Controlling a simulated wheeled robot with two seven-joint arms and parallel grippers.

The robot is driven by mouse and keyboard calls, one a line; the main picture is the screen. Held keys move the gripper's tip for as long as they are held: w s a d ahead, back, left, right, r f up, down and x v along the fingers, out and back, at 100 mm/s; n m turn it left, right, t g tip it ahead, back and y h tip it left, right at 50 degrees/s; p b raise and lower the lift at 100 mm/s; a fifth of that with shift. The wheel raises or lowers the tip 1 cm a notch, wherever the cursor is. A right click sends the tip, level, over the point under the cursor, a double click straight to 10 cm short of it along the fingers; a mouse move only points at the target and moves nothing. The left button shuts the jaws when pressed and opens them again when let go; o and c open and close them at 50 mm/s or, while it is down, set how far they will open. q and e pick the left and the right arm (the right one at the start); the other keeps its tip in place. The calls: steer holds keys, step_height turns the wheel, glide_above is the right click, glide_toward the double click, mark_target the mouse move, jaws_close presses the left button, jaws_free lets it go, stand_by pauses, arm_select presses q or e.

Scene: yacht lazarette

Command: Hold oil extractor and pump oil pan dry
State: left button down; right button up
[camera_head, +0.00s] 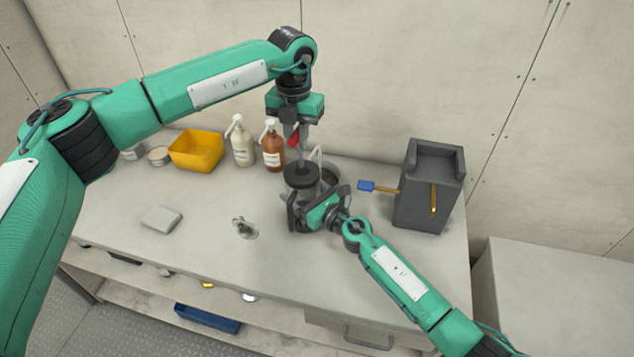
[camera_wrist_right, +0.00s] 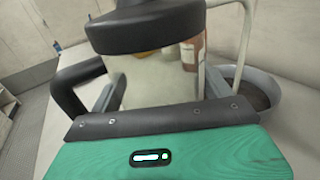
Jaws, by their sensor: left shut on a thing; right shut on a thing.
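The oil extractor has a black lid (camera_head: 301,174) and a pale body, which shows in the right wrist view (camera_wrist_right: 160,78) with a black side handle (camera_wrist_right: 75,92). My right gripper (camera_head: 303,212) is shut around the body from the front. My left gripper (camera_head: 296,130) comes down from above and is shut on the pump handle at the top of the extractor; the grip itself is small and partly hidden. The oil pan (camera_wrist_right: 262,98) is a grey round pan just right of the extractor, with dark contents. A pale hose (camera_wrist_right: 246,40) arches from the extractor toward it.
A cream pump bottle (camera_head: 242,145), a brown pump bottle (camera_head: 272,150) and a yellow bin (camera_head: 196,149) stand at the back left. A grey folded cloth (camera_head: 162,219) lies front left.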

arm_select(q)
steer(key=shift+f, duration=3.1)
steer(key=shift+r, duration=0.2)
steer(key=shift+w+r, duration=0.1)
steer(key=shift+r, duration=2.95)
steer(key=shift+f, duration=0.25)
